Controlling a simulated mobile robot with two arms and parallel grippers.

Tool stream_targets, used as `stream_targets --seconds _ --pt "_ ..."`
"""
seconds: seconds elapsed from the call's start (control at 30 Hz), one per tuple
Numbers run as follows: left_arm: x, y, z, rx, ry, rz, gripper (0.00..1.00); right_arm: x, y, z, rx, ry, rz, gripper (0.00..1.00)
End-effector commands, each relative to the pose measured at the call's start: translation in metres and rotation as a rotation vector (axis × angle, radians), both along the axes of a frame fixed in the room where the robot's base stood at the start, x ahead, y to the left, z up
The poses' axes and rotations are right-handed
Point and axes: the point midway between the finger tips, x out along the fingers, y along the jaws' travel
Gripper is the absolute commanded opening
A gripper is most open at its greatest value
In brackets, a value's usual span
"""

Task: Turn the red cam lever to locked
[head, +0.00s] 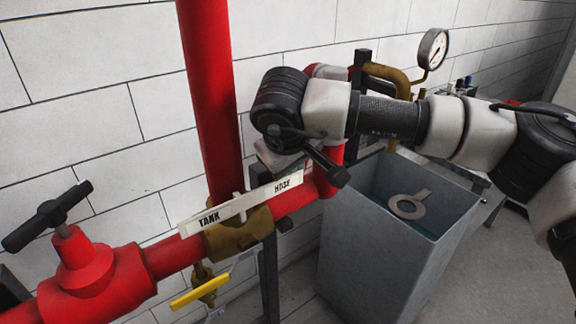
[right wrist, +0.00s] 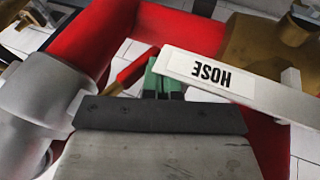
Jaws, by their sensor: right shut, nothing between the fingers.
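The red cam lever (right wrist: 133,68) shows in the right wrist view as a short, slanted dark-red bar. Its lower end lies near a grey coupling (right wrist: 40,100) at the left. I cannot pick the lever out in the head view, where my right arm covers that area. My right gripper (right wrist: 164,84) is shut and empty. Its green fingertips are just right of the lever's upper end, and I cannot tell if they touch it. In the head view the right gripper (head: 280,157) hangs over the red pipe by the sign, its fingertips hidden. My left gripper is out of view.
A white TANK/HOSE sign (head: 240,203) sits close to the fingertips above a brass valve body (head: 238,232). A red pipe (head: 212,100) rises behind it. A yellow handle (head: 200,291) hangs below. A grey bin (head: 375,265) holding a ring-shaped spanner (head: 408,206) stands at right.

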Motion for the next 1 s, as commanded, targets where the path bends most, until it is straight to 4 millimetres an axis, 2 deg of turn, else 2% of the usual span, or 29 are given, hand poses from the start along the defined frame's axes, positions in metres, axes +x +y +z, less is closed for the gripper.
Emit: stream_targets --seconds 0.2,0.77,0.87,1.0 --pt "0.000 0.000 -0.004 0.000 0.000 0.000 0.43 0.003 -0.005 -0.006 0.000 0.001 0.000 0.00" --pt "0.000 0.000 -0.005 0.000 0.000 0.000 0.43 0.004 -0.006 -0.007 0.000 0.001 0.000 0.00" --pt "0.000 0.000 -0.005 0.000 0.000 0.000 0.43 0.003 -0.005 -0.003 0.000 -0.001 0.000 0.00" --pt "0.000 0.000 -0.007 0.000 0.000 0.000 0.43 -0.005 -0.003 0.013 0.001 -0.004 0.001 0.00"
